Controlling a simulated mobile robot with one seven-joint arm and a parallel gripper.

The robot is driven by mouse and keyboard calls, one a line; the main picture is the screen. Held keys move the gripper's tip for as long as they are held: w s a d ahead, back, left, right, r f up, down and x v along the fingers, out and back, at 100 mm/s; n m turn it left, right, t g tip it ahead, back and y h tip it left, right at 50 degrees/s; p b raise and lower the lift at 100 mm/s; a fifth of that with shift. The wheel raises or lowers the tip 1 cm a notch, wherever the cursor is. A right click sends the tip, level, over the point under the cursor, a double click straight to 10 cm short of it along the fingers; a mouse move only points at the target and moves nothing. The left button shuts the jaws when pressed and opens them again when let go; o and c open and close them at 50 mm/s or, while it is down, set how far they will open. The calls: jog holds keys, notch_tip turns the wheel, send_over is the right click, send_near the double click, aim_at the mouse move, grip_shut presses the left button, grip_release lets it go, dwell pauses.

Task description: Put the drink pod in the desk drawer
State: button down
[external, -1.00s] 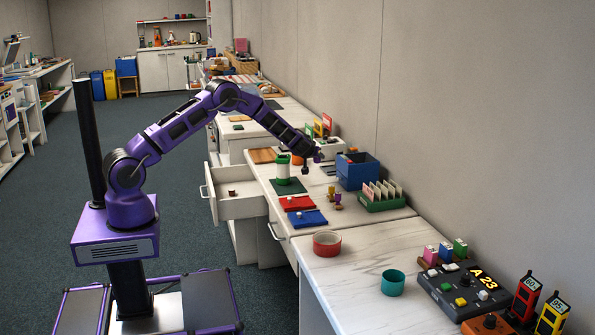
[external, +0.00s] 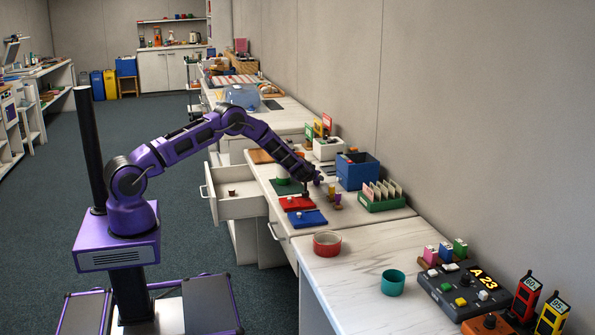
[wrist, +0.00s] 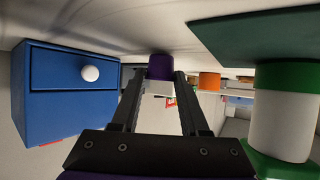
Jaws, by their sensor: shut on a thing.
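My gripper (external: 306,187) is over the desk, just above the mats. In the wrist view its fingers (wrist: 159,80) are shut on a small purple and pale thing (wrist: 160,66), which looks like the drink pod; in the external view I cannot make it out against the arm. The desk drawer (external: 238,207) is pulled open at the desk's left side, left of my gripper. A small brown thing (external: 232,193) lies inside it.
A green-and-white canister (wrist: 285,120) stands close beside my gripper. A blue box (external: 357,172), a green card tray (external: 380,204), and small yellow and purple figures (external: 335,198) are to the right. Red (external: 297,204) and blue (external: 307,219) mats lie nearer.

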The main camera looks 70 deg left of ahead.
jog(key=shift+f, duration=0.2)
jog(key=shift+c, duration=2.1)
grip_release()
jog(key=shift+r, duration=0.1)
jog(key=shift+d+r, duration=0.1)
jog(key=shift+r, duration=0.15)
jog(key=p+v, duration=0.1)
jog(key=v, duration=1)
jog(key=shift+o, duration=0.6)
jog(key=shift+s+d+r, duration=0.15)
jog(key=shift+s+d, duration=0.1)
jog(key=shift+d, duration=0.05)
